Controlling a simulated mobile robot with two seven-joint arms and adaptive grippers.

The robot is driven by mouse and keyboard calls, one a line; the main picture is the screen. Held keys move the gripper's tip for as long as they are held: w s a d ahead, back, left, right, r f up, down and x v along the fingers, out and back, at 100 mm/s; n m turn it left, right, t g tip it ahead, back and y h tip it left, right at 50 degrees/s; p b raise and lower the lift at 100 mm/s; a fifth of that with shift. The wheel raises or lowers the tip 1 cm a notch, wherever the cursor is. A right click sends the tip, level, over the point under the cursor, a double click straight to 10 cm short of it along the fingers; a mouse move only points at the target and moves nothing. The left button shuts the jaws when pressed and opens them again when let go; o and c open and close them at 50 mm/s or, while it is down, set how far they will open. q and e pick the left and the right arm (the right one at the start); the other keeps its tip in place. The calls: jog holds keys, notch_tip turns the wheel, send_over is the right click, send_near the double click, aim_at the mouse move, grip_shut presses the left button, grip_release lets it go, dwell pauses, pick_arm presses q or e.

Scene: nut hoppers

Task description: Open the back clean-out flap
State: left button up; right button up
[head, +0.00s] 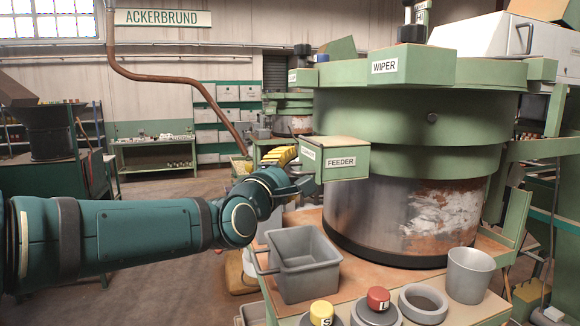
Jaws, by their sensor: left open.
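A large green hopper (420,135) with a bare, rust-worn metal lower drum (400,215) stands at the right in the head view. I cannot make out a clean-out flap on the side that shows; the back of the hopper is hidden. My left arm reaches in from the left, and my left gripper (300,186) is open, just left of and a little below the green FEEDER box (342,160). I cannot tell whether it touches anything. My right gripper is not in view.
A grey bin (303,262), a metal cup (470,275), a grey ring (423,303), a red button (378,298) and a yellow button (321,312) stand on the bench before the hopper. A rusty pipe (170,79) hangs behind my arm. Open floor lies left.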

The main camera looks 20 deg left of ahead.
pick_arm(q)
jog(key=shift+w, duration=0.2)
grip_shut()
jog(key=shift+s+r, duration=0.1)
